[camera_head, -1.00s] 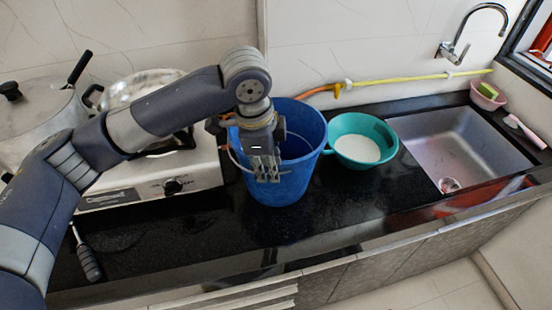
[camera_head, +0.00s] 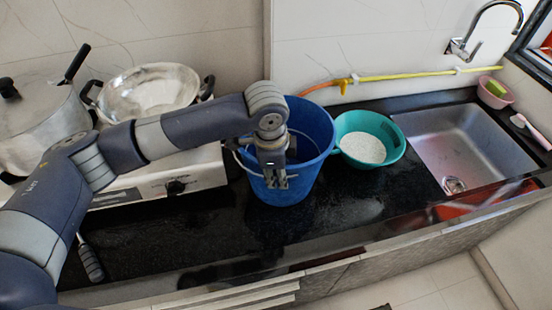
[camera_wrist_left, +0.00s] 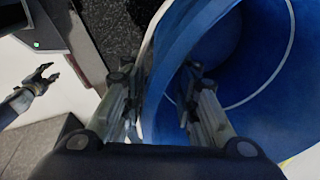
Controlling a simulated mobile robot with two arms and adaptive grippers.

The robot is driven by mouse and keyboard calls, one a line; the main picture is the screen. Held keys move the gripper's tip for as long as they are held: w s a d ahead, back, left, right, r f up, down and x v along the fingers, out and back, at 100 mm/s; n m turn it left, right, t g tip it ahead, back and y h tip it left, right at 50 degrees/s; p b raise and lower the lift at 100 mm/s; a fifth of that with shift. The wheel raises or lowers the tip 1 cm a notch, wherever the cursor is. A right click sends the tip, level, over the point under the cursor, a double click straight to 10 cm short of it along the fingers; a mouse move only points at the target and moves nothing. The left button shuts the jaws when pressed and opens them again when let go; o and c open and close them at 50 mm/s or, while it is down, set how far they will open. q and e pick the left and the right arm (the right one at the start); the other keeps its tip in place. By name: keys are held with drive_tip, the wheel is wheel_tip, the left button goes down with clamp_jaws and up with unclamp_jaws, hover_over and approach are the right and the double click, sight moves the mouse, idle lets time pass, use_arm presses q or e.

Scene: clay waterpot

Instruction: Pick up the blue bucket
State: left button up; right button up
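The blue bucket (camera_head: 318,132) stands on the black counter, between the stove and a teal basin. It fills the right of the left wrist view (camera_wrist_left: 225,55). My left gripper (camera_head: 276,183) is at the bucket's near side in the head view. In the left wrist view the left gripper (camera_wrist_left: 158,92) is open, with one finger outside the bucket and the other inside, the rim between them. Neither finger clearly presses on the wall.
A teal basin (camera_head: 397,150) with white contents stands right of the bucket, then the sink (camera_head: 465,150). A stove (camera_head: 150,182) with a metal pan (camera_head: 150,90) is on the left. A dark-handled tool (camera_head: 91,262) lies on the counter front. The counter front is mostly clear.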

use_arm(q)
drive_tip(key=f, duration=0.2)
drive_tip(key=shift+d+f, duration=0.4)
drive_tip(key=shift+a, duration=0.1)
drive_tip(key=c, duration=0.7)
clamp_jaws()
drive_tip(key=shift+w+r, duration=0.1)
drive_tip(key=shift+r, duration=0.05)
use_arm(e)
drive_tip(key=shift+w+a+r, duration=0.2)
drive_tip(key=shift+w, duration=0.2)
drive_tip(key=shift+w+a+r, duration=0.15)
drive_tip(key=shift+w+r, duration=0.05)
drive_tip(key=shift+w, duration=0.2)
use_arm(q)
drive_tip(key=shift+r, duration=0.1)
use_arm(e)
drive_tip(key=shift+f, duration=0.1)
